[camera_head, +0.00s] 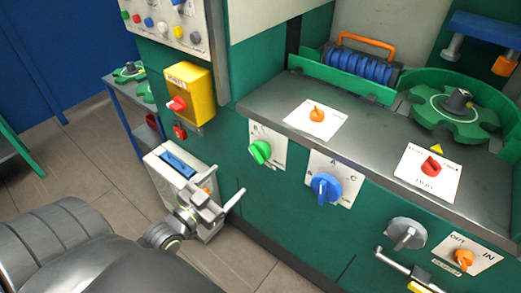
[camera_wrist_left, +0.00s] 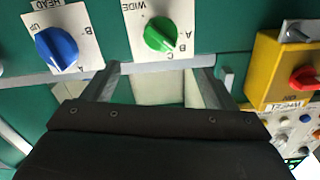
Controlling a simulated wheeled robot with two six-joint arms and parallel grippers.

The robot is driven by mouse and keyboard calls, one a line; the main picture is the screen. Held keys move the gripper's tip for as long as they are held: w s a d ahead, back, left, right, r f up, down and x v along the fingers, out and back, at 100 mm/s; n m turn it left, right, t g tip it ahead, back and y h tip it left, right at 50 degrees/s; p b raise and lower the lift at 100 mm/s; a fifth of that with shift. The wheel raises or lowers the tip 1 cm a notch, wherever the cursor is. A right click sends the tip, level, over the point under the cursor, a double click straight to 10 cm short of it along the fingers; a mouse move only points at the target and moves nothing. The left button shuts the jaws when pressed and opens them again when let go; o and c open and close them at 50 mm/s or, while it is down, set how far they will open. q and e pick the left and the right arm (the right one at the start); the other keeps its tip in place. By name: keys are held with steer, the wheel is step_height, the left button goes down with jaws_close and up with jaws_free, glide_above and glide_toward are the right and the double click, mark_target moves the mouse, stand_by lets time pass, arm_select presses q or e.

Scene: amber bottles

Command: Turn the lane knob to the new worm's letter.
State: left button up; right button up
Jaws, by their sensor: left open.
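Two knobs on white lettered plates sit on the green machine front: a green knob (camera_head: 260,151) and a larger blue knob (camera_head: 326,188). The left wrist view shows both upside down, the green knob (camera_wrist_left: 160,34) marked A, B, C and WIDE, the blue knob (camera_wrist_left: 56,48) marked A, B, HEAD and UP. I cannot read which is the lane knob. My left gripper (camera_head: 228,182) is open and empty, in front of the panel below the green knob. Its fingers (camera_wrist_left: 158,82) are apart from both knobs. A blue ribbed worm-like roller (camera_head: 360,68) lies in a green cradle; its letter is not visible.
Orange (camera_head: 317,115) and red (camera_head: 431,166) knobs sit on the grey countertop (camera_head: 290,90). A yellow box with a red knob (camera_head: 176,104) is at the left. A grey bin (camera_head: 165,180) stands below, near my gripper. A metal handle (camera_head: 405,265) projects at lower right.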

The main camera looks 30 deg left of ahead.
mark_target(254, 156)
arm_select(q)
steer(key=w, duration=0.9)
steer(key=w+d, duration=0.1)
steer(key=w, duration=0.3)
steer(key=shift+w, duration=1.05)
steer(key=c, duration=1)
steer(key=shift+n, duration=0.3)
